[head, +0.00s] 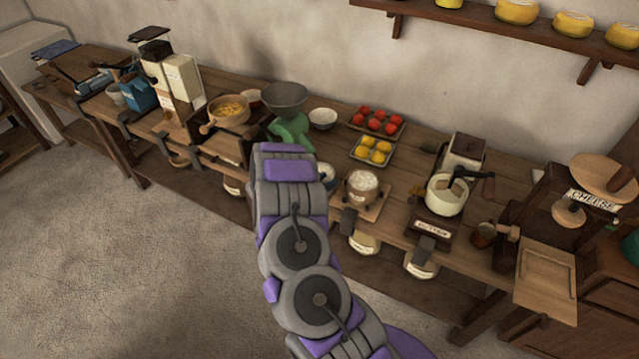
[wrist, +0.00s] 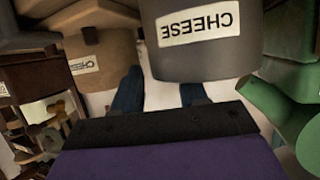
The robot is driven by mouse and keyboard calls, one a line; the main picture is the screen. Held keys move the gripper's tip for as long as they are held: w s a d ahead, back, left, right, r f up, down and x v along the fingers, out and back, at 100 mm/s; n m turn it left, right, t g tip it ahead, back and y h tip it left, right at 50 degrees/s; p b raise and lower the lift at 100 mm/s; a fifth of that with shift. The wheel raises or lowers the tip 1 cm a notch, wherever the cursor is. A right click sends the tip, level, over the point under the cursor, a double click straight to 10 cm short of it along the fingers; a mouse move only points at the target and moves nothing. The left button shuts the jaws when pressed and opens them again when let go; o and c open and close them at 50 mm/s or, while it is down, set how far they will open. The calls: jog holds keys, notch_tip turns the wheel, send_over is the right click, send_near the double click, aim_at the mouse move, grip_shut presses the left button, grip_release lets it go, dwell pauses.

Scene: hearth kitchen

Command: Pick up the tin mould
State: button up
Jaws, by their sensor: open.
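In the wrist view, a dark grey, round-sided vessel (wrist: 195,62) with an upside-down CHEESE label fills the top middle; I take it for the tin mould. My gripper (wrist: 161,93) is open, with two dark blue fingers below and beside the vessel. The vessel overlaps the right finger's far end. I cannot tell if the vessel lies between the fingers or touches them. In the head view, my arm reaches to the workbench and hides my gripper and the spot in front of it, and I cannot make out the mould there.
A green stand with a grey bowl (head: 286,95) is just beyond my arm; green also shows close at right in the wrist view (wrist: 285,110). A wooden bowl (head: 229,112) is left, a white-filled pot (head: 361,187) right. The workbench is crowded; the floor (head: 150,270) is clear.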

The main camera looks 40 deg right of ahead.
jog(key=shift+a, duration=0.1)
jog(key=c, duration=0.7)
grip_shut()
jog(key=shift+f, duration=0.1)
